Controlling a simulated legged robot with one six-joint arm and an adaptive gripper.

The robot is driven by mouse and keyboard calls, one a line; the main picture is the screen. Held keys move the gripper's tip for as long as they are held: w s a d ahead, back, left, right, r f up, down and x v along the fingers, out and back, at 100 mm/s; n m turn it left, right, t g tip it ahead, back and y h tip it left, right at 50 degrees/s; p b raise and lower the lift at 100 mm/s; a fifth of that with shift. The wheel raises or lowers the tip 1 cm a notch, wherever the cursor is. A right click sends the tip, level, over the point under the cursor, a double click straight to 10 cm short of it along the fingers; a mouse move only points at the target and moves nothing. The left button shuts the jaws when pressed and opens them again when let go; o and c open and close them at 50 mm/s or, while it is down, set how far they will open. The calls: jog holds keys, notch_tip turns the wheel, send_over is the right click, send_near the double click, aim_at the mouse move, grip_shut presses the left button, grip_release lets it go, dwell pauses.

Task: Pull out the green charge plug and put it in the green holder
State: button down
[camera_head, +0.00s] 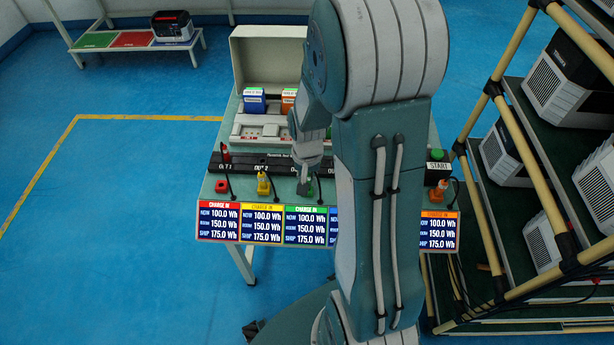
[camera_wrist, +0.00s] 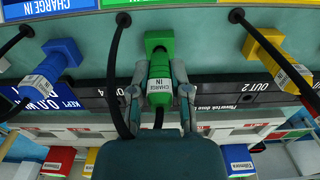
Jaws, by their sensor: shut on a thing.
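The green plug (camera_wrist: 160,72), with a white "CHARGE IN" label, is between the two fingers of my gripper (camera_wrist: 158,92) in the wrist view. Its front end meets the green holder (camera_wrist: 157,40), in line with it. I cannot tell if it is fully seated. In the head view my gripper (camera_head: 303,187) is low at the front of the bench, over the green "CHARGE IN" display (camera_head: 306,224). The green holder shows partly beside it (camera_head: 314,188). The OUT socket behind the plug is hidden.
A yellow plug (camera_wrist: 280,62) sits at its yellow holder on one side, a blue plug (camera_wrist: 42,80) at its blue holder on the other. Black cables loop close by. A black socket bar (camera_head: 245,163) runs behind. A rack (camera_head: 515,140) stands at the right.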

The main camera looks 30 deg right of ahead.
jog(key=shift+f, duration=0.55)
jog(key=c, duration=0.5)
grip_release()
notch_tip(320, 180, up, 12)
jog(key=shift+f, duration=0.1)
jog(key=s+a+r+n+t, duration=0.5)
jog(key=s+a+r+n, duration=0.1)
jog(key=s+a+r, duration=0.5)
notch_tip(320, 180, up, 3)
jog(key=shift+s+f+n+t, duration=0.15)
jog(key=shift+s+n+t, duration=0.2)
jog(key=shift+s, duration=0.5)
